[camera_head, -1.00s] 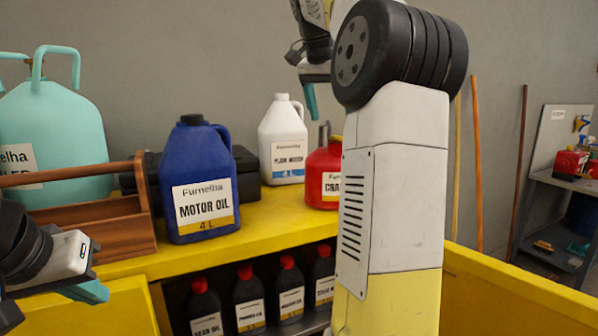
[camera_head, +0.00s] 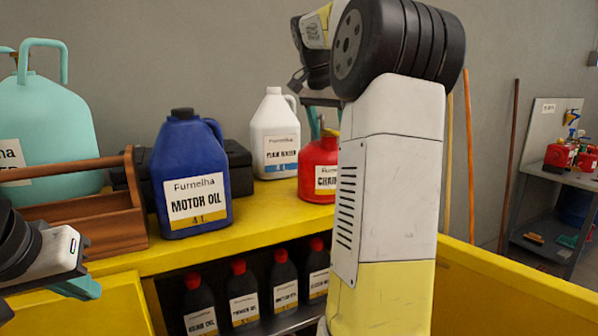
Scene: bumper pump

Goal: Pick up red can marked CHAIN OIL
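The red can (camera_head: 318,165) stands on the yellow bench top, with a white and yellow label of which only "CHAI" shows. My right forearm hides its right side. My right gripper (camera_head: 326,121) points down at the top of the can, with its teal fingertips apart on either side of the can's upper part. Whether they touch the can is hidden. My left gripper (camera_head: 84,285) is at the lower left, in front of the bench and away from the can. Only part of its teal fingertip shows, so its opening is unclear.
A white jug (camera_head: 275,130) stands just left of the red can. A blue motor oil jug (camera_head: 190,165), a wooden tool carrier (camera_head: 110,225) and a teal tank (camera_head: 50,120) are further left. Several dark bottles (camera_head: 243,290) stand on the shelf below.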

